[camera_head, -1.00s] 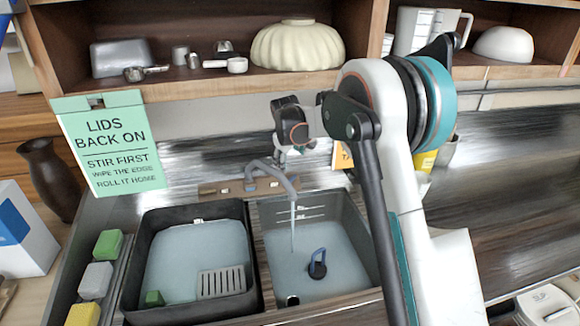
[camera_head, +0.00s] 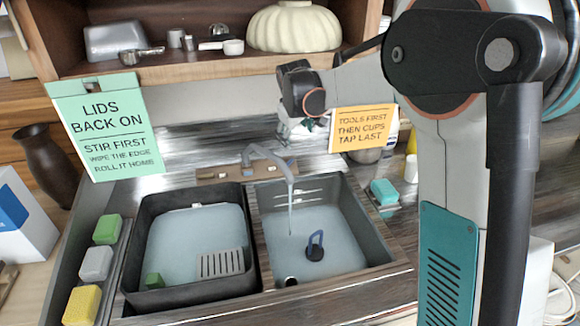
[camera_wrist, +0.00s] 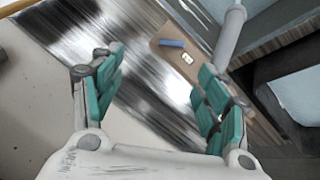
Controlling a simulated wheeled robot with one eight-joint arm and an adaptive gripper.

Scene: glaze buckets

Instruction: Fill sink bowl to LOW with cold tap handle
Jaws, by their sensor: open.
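The sink bowl (camera_head: 357,217) is the right-hand basin. It holds pale blue water, with white level marks on its back wall; their words are too small to read. A thin stream falls from the grey tap spout (camera_head: 268,155) into it. A dark plug with a blue ring handle (camera_head: 315,247) shows in the bowl. My gripper (camera_wrist: 158,85) is open and empty above and behind the tap, apart from the handle.
The left basin (camera_head: 133,240) holds water, a grate and a green block. Sponges (camera_head: 96,263) line its left side. A green sign (camera_head: 104,128) and an orange sign (camera_head: 361,128) stand behind. A shelf (camera_head: 200,65) with bowls and scoops overhangs the back.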

